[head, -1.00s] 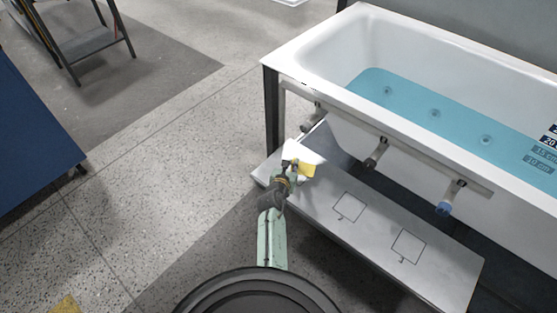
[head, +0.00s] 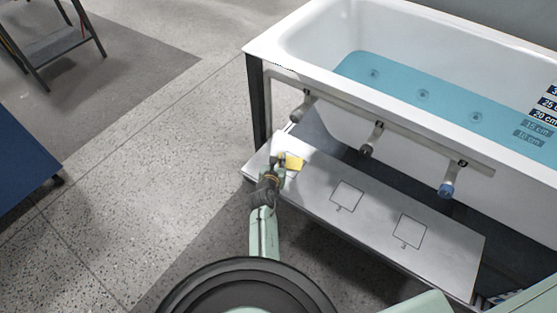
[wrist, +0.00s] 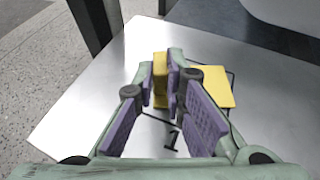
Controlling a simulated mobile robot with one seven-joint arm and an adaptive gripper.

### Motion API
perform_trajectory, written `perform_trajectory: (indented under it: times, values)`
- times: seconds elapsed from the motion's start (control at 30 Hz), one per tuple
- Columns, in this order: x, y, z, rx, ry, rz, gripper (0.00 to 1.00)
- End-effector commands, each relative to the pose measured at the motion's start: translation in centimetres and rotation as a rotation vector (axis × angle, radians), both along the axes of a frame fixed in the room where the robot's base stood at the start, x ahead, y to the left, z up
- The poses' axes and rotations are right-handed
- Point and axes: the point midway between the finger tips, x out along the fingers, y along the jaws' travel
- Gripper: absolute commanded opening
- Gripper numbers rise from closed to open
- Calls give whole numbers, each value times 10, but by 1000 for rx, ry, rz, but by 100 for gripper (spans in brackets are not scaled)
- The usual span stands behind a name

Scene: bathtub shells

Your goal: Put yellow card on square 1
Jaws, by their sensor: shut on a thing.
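The yellow card (head: 294,161) is at the left end of the grey step in front of the tub. My gripper (head: 279,161) is low over the step, at the card's left side. In the wrist view, a yellow upright part (wrist: 160,70) is between the purple finger pads, and a flat yellow part (wrist: 214,86) shows right of the right finger. That finger hides whether they join. The printed "1" and parts of the outline of square 1 (wrist: 156,118) show under the fingers. The flat part covers some of the outline. I cannot tell whether the card touches the step.
Two more outlined squares (head: 347,195) (head: 410,230) on the step (head: 380,217) are empty. The white tub (head: 400,112) with blue water stands behind, with pipe fittings (head: 367,149) under its rim. A dark tub leg (head: 258,100) is near the step's left end. Open floor lies left.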

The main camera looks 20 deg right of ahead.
Motion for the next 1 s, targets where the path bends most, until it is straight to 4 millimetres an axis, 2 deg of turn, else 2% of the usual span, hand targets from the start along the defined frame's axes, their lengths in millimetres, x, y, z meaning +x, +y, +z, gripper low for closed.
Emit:
perform_trajectory:
  times: [0.03,0.07,0.37,0.63,0.73,0.87,1.0]
  values:
    - [0,0,-2,0,0,0,0]
    - [0,0,-2,0,-1,0,12]
    - [0,0,-2,0,0,0,31]
    - [0,0,-1,0,0,0,31]
    - [0,0,6,-1,0,0,31]
    - [-17,11,11,2,0,1,31]
    - [-42,26,22,2,1,2,31]
